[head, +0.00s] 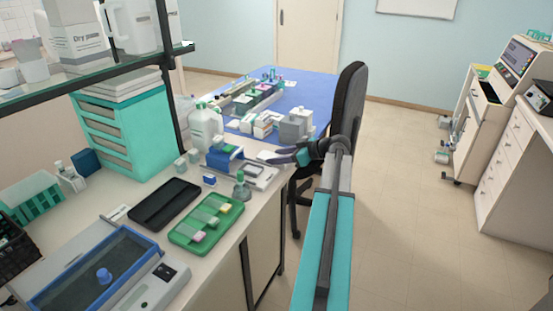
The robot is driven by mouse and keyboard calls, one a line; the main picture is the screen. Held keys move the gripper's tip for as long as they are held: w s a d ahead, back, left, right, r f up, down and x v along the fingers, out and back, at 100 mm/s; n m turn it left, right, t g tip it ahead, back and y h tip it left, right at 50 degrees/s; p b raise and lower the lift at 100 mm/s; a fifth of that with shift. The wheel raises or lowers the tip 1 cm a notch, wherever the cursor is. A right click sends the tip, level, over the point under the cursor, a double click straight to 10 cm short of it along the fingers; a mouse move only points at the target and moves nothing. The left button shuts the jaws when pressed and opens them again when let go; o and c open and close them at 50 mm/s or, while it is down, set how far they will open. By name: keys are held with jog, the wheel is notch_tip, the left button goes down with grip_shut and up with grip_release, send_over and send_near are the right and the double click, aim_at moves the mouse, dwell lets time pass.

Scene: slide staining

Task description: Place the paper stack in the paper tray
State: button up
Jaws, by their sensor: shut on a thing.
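My gripper (284,157) is at the end of my arm, over the right edge of the white bench. Its dark jaws point left and are shut on a small pale thing (265,155) at their tips. This looks like the paper stack, but it is too small and too covered to be sure. A pale grey device with a light frame (254,172) lies just below and left of the jaws. I cannot tell which thing is the paper tray. An empty black tray (164,204) lies flat on the bench, left of the green tray.
A green tray (188,240) with small blocks and a green-based bottle (241,187) stand on the near bench. A white jug (206,127) and blue device (223,158) stand behind. A black chair (350,95) is beyond my arm. Floor (420,200) to the right is clear.

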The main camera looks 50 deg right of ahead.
jog(key=o, duration=0.7)
jog(key=shift+o, duration=0.7)
jog(key=shift+r, duration=0.1)
jog(key=b+v, duration=0.1)
jog(key=v, duration=1.1)
